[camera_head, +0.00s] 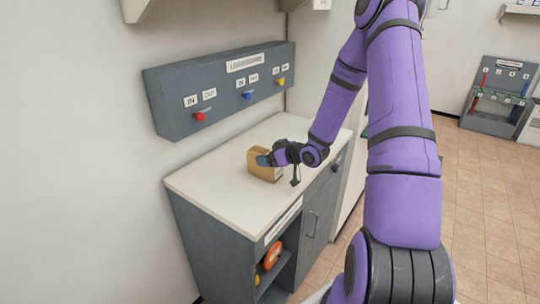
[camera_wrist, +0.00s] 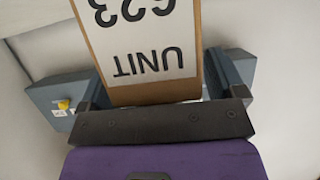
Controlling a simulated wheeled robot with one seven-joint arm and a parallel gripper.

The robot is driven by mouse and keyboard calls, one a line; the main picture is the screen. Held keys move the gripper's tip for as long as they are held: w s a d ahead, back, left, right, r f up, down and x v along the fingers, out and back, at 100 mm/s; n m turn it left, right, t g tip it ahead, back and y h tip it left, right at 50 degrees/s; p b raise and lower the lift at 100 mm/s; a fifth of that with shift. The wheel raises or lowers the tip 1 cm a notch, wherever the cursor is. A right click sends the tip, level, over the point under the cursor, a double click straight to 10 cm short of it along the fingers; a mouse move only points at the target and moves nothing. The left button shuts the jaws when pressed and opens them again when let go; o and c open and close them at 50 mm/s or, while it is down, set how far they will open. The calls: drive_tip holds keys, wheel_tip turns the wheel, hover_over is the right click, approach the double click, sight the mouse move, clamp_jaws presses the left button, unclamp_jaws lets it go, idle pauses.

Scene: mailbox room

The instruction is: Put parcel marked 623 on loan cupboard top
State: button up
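The parcel is a small tan box. In the head view the parcel (camera_head: 262,171) is at the white top of the grey cupboard (camera_head: 228,204), with my gripper (camera_head: 268,160) at it. In the wrist view the parcel (camera_wrist: 150,93) carries a white label reading "UNIT 623", upside down. The fingers of my gripper (camera_wrist: 150,90) stand on both sides of the parcel, close against it. I cannot tell for certain whether the parcel's underside touches the cupboard top.
A grey wall panel (camera_head: 222,88) with IN and OUT labels and red, blue and yellow knobs hangs above the cupboard. An orange round thing (camera_head: 273,256) sits in the open shelf below. The cupboard top is clear left of the parcel. Another grey rack (camera_head: 500,95) stands far right.

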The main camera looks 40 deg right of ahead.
drive_tip(key=shift+r, duration=0.1)
drive_tip(key=shift+s+d+r, duration=0.15)
drive_tip(key=shift+s, duration=0.05)
drive_tip(key=v, duration=1.1)
drive_tip(key=s+a+r+m+g+h, duration=0.1)
drive_tip(key=s+a+r+g+h, duration=0.2)
drive_tip(key=r, duration=0.5)
drive_tip(key=a+r+m+g+h, duration=0.1)
drive_tip(key=a+r+h, duration=0.2)
drive_tip(key=r+h, duration=0.35)
drive_tip(key=s+a+r+g+y, duration=0.1)
drive_tip(key=s+a+r, duration=0.2)
drive_tip(key=s, duration=0.4)
drive_tip(key=s+a+r+m+g+y, duration=0.1)
drive_tip(key=s+a+r+y, duration=0.1)
drive_tip(key=s+a+r, duration=0.2)
drive_tip(key=s+a+r+m+g+y, duration=0.1)
drive_tip(key=s+a+r, duration=0.3)
drive_tip(key=s, duration=0.6)
drive_tip(key=a+y, duration=0.1)
drive_tip(key=a, duration=0.1)
drive_tip(key=shift+a+g, duration=0.3)
drive_tip(key=shift+a, duration=0.05)
